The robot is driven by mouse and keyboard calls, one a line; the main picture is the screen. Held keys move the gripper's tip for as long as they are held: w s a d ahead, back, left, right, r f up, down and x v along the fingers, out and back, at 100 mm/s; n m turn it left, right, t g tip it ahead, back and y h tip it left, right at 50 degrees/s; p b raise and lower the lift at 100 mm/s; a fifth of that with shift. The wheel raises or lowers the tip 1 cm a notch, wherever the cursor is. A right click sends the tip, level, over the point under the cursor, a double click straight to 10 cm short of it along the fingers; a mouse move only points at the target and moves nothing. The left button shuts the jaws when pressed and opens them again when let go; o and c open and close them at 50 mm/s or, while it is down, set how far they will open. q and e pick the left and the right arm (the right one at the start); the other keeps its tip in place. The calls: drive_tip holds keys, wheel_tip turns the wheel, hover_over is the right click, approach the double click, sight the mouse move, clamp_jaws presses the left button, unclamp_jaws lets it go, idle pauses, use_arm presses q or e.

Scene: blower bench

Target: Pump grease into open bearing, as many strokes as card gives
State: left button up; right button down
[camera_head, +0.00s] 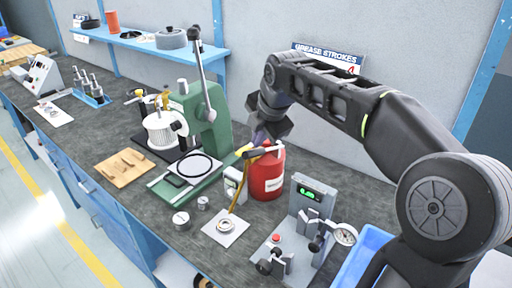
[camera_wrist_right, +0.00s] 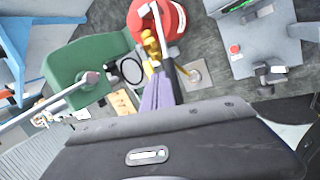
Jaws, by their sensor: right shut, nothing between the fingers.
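The red grease pump (camera_head: 267,178) stands on the bench with a yellow and white head and lever on top. A yellowish hose runs from it down to the bearing (camera_head: 226,225) on a pale square pad. My right gripper (camera_head: 259,138) is shut and empty, just above the pump's head; I cannot tell whether it touches the lever. In the right wrist view the shut fingers (camera_wrist_right: 158,94) lie beside the yellow head of the red pump (camera_wrist_right: 172,20). The card (camera_head: 328,58) on the wall reads "GREASE STROKES"; my arm partly hides its red number. My left gripper is out of view.
A green arbor press (camera_head: 207,120) stands left of the pump. A grey gauge device (camera_head: 310,205) with a green display stands to the right. Small metal parts (camera_head: 181,220) and a wooden board (camera_head: 124,168) lie in front. A blue bin (camera_head: 365,250) is at the right.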

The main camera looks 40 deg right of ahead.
sight(254, 154)
drive_tip(key=shift+s+a+f+b, duration=0.1)
drive_tip(key=shift+a+f+b, duration=0.3)
drive_tip(key=shift+f+b, duration=0.45)
drive_tip(key=shift+s+a+f+b, duration=0.15)
drive_tip(key=shift+a+f+b, duration=0.25)
drive_tip(key=shift+f+b, duration=0.45)
drive_tip(key=shift+s+a+f+b, duration=0.1)
drive_tip(key=shift+a+f+b, duration=0.3)
drive_tip(key=shift+f+b, duration=0.45)
idle(2.3)
idle(0.7)
drive_tip(key=shift+d+r+p, duration=0.15)
drive_tip(key=shift+r+p, duration=0.3)
drive_tip(key=shift+p, duration=0.2)
drive_tip(key=shift+w+d+r+p, duration=0.15)
drive_tip(key=shift+d+r+p, duration=0.35)
drive_tip(key=shift+r+p, duration=0.5)
drive_tip(key=shift+w+d+r+p, duration=0.15)
drive_tip(key=shift+d+r+p, duration=0.35)
drive_tip(key=shift+r+p, duration=0.45)
drive_tip(key=shift+w+d+r+p, duration=0.15)
drive_tip(key=shift+d+r+p, duration=0.35)
drive_tip(key=shift+r+p, duration=0.5)
drive_tip(key=shift+r, duration=0.15)
